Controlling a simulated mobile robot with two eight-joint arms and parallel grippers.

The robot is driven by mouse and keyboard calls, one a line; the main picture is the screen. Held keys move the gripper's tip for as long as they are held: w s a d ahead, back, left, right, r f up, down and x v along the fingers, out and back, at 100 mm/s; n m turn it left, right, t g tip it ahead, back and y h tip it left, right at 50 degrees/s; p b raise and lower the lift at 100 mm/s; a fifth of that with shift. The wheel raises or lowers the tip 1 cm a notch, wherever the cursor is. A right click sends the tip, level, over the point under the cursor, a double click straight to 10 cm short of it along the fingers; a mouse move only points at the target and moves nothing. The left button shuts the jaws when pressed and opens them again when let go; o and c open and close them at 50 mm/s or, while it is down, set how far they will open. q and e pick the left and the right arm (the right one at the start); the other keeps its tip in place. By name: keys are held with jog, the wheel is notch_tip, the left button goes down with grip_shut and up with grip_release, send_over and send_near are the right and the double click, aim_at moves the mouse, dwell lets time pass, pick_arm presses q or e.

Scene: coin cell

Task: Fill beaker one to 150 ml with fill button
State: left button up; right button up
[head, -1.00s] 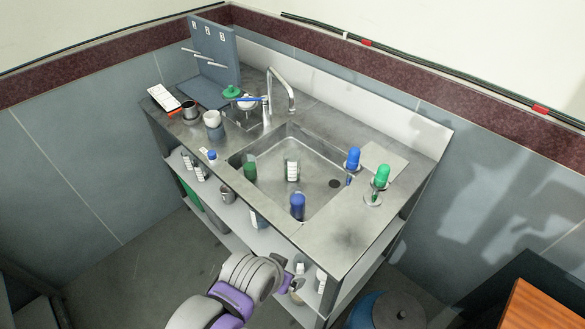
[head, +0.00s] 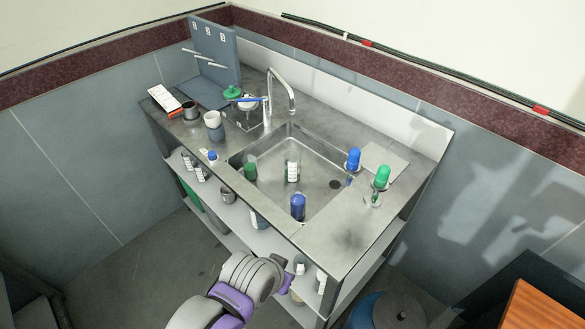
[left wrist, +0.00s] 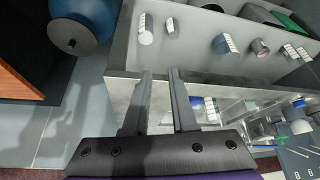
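A clear vessel with a white label (head: 292,171) stands in the sink basin (head: 312,200); I cannot tell whether it is beaker one. A curved metal tap (head: 292,92) stands at the back edge of the sink. I cannot make out a fill button. My left gripper (left wrist: 160,75) is open and empty in the left wrist view, its two dark fingers apart in front of the bench. In the head view my left arm rises from the bottom, low in front of the bench, with its fingertips not clearly seen. My right gripper is not in view.
A blue bottle (head: 298,206) and a green one (head: 250,169) are at the sink's near side. Cups (head: 213,122) stand at the left. A blue drum (left wrist: 85,22) is on the floor.

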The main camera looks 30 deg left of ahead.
pick_arm(q)
grip_shut()
dwell(1.1)
